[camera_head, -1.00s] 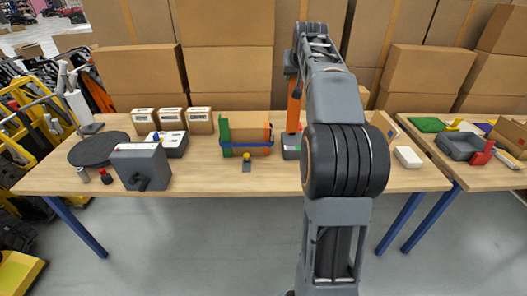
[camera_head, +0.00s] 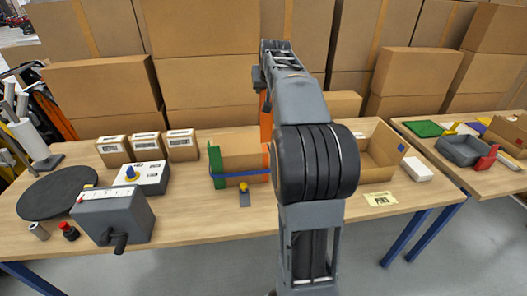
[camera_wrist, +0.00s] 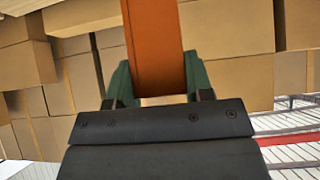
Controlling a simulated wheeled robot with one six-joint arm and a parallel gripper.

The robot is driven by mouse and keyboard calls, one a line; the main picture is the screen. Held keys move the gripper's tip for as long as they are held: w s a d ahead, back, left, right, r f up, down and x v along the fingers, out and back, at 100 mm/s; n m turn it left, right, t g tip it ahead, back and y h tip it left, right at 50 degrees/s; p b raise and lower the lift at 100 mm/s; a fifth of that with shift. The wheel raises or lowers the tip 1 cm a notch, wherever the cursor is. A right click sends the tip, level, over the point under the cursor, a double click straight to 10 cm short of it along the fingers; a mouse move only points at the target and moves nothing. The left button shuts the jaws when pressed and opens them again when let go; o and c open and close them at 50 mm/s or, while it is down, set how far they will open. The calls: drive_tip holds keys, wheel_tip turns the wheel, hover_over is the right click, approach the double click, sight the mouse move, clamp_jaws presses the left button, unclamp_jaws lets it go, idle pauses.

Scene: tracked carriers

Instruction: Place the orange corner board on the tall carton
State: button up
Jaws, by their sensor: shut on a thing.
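My gripper (camera_wrist: 160,92) is shut on the orange corner board (camera_wrist: 155,45), which extends away between its green fingers in the wrist view. In the head view part of an orange strip (camera_head: 265,118) shows beside my arm, which hides the gripper. A brown carton (camera_head: 240,161) stands on the table just left of my arm. It has a green corner board (camera_head: 215,166) at its left edge, orange at its right edge and a blue strap around it. My arm covers part of its right side. I cannot tell whether the held board touches it.
A grey crank box (camera_head: 112,218), a black round disc (camera_head: 52,192) and several small cartons (camera_head: 147,146) stand left on the table. A yellow-knobbed piece (camera_head: 244,196) lies in front of the strapped carton. An open carton (camera_head: 384,166) stands right. Large cartons stack behind.

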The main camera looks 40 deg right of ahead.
wheel_tip(320, 180, down, 22)
idle(0.5)
drive_tip(key=shift+f, duration=0.1)
drive_tip(key=o, duration=1.2)
drive_tip(key=shift+c, duration=0.2)
drive_tip(key=shift+r, duration=0.2)
drive_tip(key=b+v, duration=0.1)
drive_tip(key=v, duration=1)
drive_tip(key=s+a+f+n+g+y, duration=0.2)
drive_tip(key=s+a+f, duration=0.1)
drive_tip(key=s+a, duration=0.6)
drive_tip(key=s+a+f+n+g+y, duration=0.2)
drive_tip(key=s+a, duration=0.7)
drive_tip(key=a, duration=0.5)
drive_tip(key=shift+a+f+n, duration=0.25)
drive_tip(key=shift+f+n, duration=0.35)
drive_tip(key=shift+f, duration=0.25)
